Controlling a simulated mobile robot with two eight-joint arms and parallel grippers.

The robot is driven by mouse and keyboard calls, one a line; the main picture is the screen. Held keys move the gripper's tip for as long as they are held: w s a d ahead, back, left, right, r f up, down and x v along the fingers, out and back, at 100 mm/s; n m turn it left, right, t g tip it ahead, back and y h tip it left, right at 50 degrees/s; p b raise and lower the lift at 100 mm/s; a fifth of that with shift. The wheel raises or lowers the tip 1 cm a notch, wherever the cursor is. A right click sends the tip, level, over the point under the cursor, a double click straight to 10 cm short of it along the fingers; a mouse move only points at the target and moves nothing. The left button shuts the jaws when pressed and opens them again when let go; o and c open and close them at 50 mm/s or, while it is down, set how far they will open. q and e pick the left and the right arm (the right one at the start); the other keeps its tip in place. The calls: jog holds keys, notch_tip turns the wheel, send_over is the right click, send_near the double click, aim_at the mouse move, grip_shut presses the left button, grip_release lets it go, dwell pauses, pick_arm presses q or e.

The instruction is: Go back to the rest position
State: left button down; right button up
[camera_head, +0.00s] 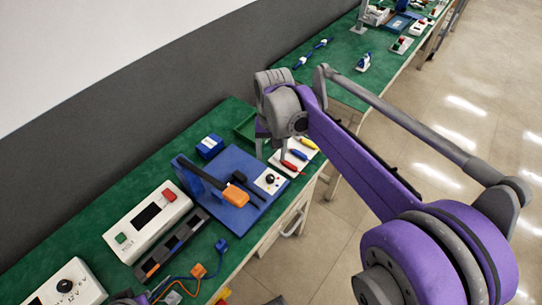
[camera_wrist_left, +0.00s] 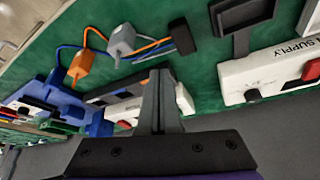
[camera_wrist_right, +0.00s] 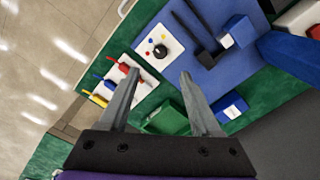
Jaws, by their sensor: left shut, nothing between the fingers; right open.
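My right gripper (camera_head: 272,152) is open above the far end of the near green bench, its arm coming in from the right. In the right wrist view its two fingers (camera_wrist_right: 160,78) stand apart with nothing between them. They point over a green tray (camera_wrist_right: 165,118) and a white holder with red, blue and yellow handled tools (camera_wrist_right: 122,75). My left gripper (camera_wrist_left: 160,76) is shut and empty in the left wrist view, above the bench beside a white unit and orange and grey plugs (camera_wrist_left: 122,42). In the head view the left fingers cannot be made out.
White control boxes (camera_head: 148,221) (camera_head: 68,286) stand on the bench at left. A blue box (camera_head: 210,146) sits behind the board. A second bench is beyond; open floor (camera_head: 330,240) lies right.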

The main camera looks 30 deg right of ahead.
dwell(0.4)
pick_arm(q)
jog(key=r+p, duration=0.2)
jog(key=w+r+p, duration=0.1)
jog(key=r+p, duration=0.1)
jog(key=r, duration=0.1)
jog(key=shift+w+d+r+p, duration=0.15)
jog(key=shift+w+r+p, duration=0.05)
jog(key=shift+r+p, duration=0.2)
pick_arm(e)
jog(key=s+a+n+t, duration=0.2)
jog(key=s+a, duration=0.1)
jog(key=s, duration=0.5)
jog(key=s+a+f+n+t, duration=0.1)
jog(key=s+a+n+t, duration=0.2)
jog(key=s, duration=0.4)
jog(key=shift+s+a+n, duration=0.3)
jog(key=shift+s, duration=0.1)
